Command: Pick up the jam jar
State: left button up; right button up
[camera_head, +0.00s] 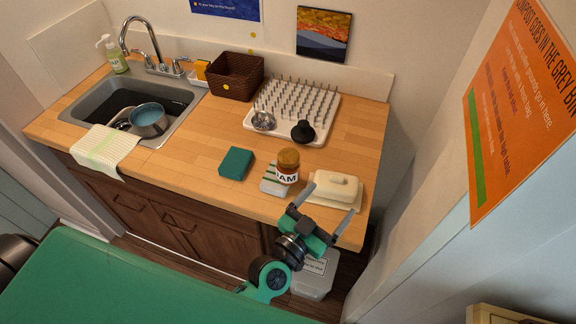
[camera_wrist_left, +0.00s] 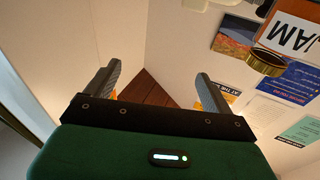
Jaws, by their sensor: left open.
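The jam jar (camera_head: 288,160), with a gold-brown lid and a white label reading JAM, stands upright near the front edge of the wooden counter. It stands on or against a folded striped cloth (camera_head: 268,184); I cannot tell which. My left gripper (camera_head: 332,198) is open and empty, in front of and to the right of the jar, apart from it. In the left wrist view the jar (camera_wrist_left: 297,35) appears inverted at the upper right, cut by the frame edge, outside the space between my open fingers (camera_wrist_left: 160,76). My right gripper is not in view.
A cream butter dish (camera_head: 336,187) stands right of the jar, close to my left gripper. A dark green box (camera_head: 236,163) lies to the left. Behind are a drying rack (camera_head: 290,105) and a black stopper-like object (camera_head: 303,131). The sink (camera_head: 75,95) is far left. A wall bounds the right.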

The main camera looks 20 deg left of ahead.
pick_arm(q)
notch_tip(320, 180, up, 2)
jog(key=w+a+n+t+y, duration=0.1)
jog(key=n+t+y, duration=0.2)
jog(key=y, duration=0.1)
jog(key=n+g+y, duration=0.5)
jog(key=n+y, duration=0.3)
jog(key=y, duration=0.5)
send_near(285, 149)
jog(key=w+p, duration=0.1)
jog(key=w+a+f+p, duration=0.1)
jog(key=shift+p, duration=0.35)
jog(key=shift+w+a+r, duration=0.1)
jog(key=shift+w+a, duration=0.05)
jog(key=shift+w, duration=0.1)
jog(key=p+x, duration=0.2)
jog(key=x, duration=0.2)
jog(key=shift+w+a, duration=0.15)
jog(key=shift+w, duration=0.15)
jog(key=c, duration=1.3)
jog(key=shift+c, duration=1.4)
